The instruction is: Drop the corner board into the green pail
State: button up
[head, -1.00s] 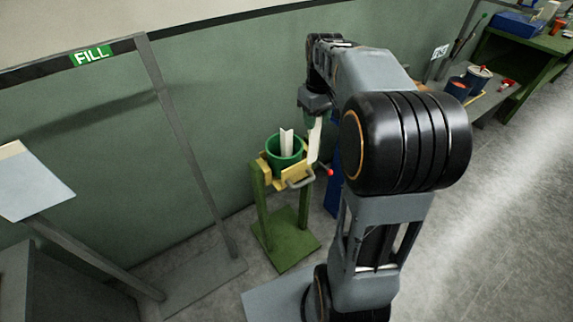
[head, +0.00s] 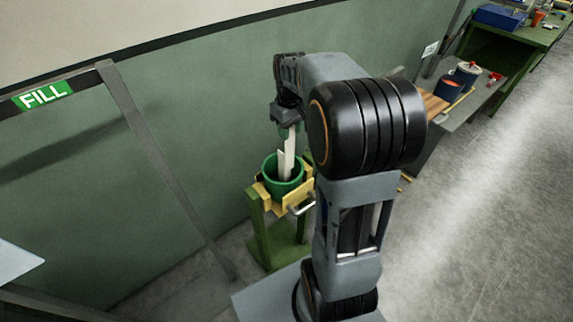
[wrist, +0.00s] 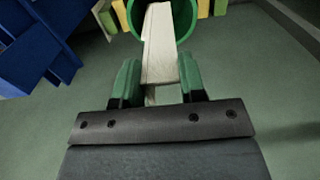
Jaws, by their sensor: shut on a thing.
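The green pail (head: 270,187) sits in a yellow holder on a green stand, left of my arm in the head view. My gripper (head: 290,126) is above it, shut on a long pale corner board (head: 290,146) that points down to the pail's mouth. Whether the lower end touches the pail is hidden.
The yellow holder (head: 289,206) has a metal handle in front. A grey frame with a FILL sign (head: 43,95) stands at the left. A bench with cans (head: 467,75) is at the right. The wall is close behind the pail; floor (head: 470,220) at the right is clear.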

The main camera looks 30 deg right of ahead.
aim_at(291, 163)
jog(key=f, duration=0.8)
jog(key=f+p, duration=0.1)
jog(key=f, duration=0.4)
jog(key=shift+d, duration=0.25)
jog(key=shift+f, duration=0.25)
jog(key=shift+f+b, duration=0.5)
jog(key=shift+b, duration=0.1)
jog(key=o, duration=0.8)
